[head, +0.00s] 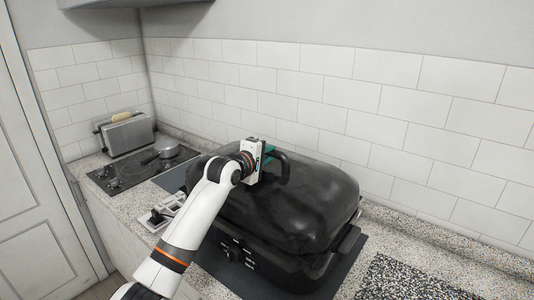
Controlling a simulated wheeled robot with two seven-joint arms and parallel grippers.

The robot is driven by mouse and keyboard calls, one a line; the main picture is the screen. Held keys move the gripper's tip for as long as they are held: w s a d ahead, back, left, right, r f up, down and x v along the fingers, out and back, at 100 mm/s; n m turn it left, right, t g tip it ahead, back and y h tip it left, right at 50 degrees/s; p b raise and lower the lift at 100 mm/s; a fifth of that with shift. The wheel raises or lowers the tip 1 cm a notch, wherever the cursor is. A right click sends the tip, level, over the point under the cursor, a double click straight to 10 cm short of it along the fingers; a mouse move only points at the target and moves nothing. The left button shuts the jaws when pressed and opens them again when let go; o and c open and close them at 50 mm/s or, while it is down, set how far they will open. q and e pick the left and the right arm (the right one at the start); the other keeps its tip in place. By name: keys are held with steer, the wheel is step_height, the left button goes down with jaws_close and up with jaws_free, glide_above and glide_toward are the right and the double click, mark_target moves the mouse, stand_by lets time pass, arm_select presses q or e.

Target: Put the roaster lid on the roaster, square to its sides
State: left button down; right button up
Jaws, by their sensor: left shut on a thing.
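The roaster lid (305,200) is a large, glossy black dome with a black loop handle (285,165) on top. My left gripper (268,157) is shut on that handle, reaching it from the left. The black roaster (285,268), with a dial and white markings on its front, is directly below the lid on the counter. The lid lies over the roaster and looks roughly in line with its sides. I cannot tell whether the rim is fully seated, and my left arm hides the left front. My right gripper is not in view.
The roaster stands on a dark mat (342,272) on a speckled counter (415,222). A tiled wall (400,115) is close behind it. A toaster (126,133) and a small pan (160,153) on a black hob (120,177) are at the left. A speckled board (405,280) lies at the right.

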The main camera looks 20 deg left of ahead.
arm_select(q)
steer(key=shift+s+r+p, duration=0.1)
steer(key=shift+r+p, duration=0.3)
steer(key=shift+p, duration=0.05)
stand_by(0.6)
steer(key=shift+f, duration=0.35)
stand_by(0.8)
steer(key=shift+f+p, duration=0.1)
steer(key=shift+p, duration=0.5)
stand_by(0.4)
